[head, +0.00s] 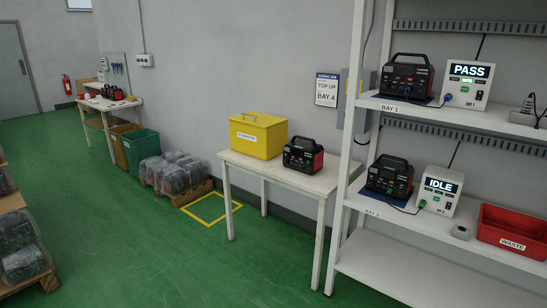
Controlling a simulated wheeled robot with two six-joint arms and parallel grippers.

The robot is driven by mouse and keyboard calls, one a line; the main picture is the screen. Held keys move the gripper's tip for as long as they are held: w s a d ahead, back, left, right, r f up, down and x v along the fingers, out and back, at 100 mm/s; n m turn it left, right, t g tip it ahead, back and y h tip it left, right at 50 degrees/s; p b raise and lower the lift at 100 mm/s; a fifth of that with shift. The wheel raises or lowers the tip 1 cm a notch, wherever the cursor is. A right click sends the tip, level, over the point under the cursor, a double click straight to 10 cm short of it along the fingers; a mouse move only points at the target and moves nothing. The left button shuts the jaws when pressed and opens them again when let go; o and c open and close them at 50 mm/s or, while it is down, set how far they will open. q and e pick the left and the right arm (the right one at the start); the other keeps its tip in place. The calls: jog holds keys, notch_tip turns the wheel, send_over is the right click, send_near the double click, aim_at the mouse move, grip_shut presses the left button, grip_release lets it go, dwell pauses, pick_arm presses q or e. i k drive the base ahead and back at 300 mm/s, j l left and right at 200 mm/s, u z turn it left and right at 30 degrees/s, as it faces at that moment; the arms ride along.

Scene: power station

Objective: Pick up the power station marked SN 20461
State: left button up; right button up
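Several black and red power stations are in the head view, and no serial number is legible on any of them. One power station (303,155) stands on the white table beside the yellow box. Another power station (407,78) stands on the upper shelf in Bay 1, next to a tester reading PASS (467,84). A third power station (390,177) stands on the middle shelf on a blue mat, cabled to a tester reading IDLE (440,189). Neither of my grippers is in view.
A white table (273,176) holds a yellow box (258,135). A white shelf rack (345,150) with a red WASTE bin (512,231) stands at right. Wrapped goods lie on pallets (187,193) by the wall and at left. Green floor is open in the middle.

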aim_at(300, 152)
jog(key=i+z, duration=0.15)
jog(key=i, duration=0.4)
jog(key=i+z, duration=0.2)
jog(key=i, duration=0.35)
jog(key=i+z, duration=0.15)
jog(key=i, duration=0.4)
jog(key=i+j+z, duration=0.2)
jog(key=i, duration=0.35)
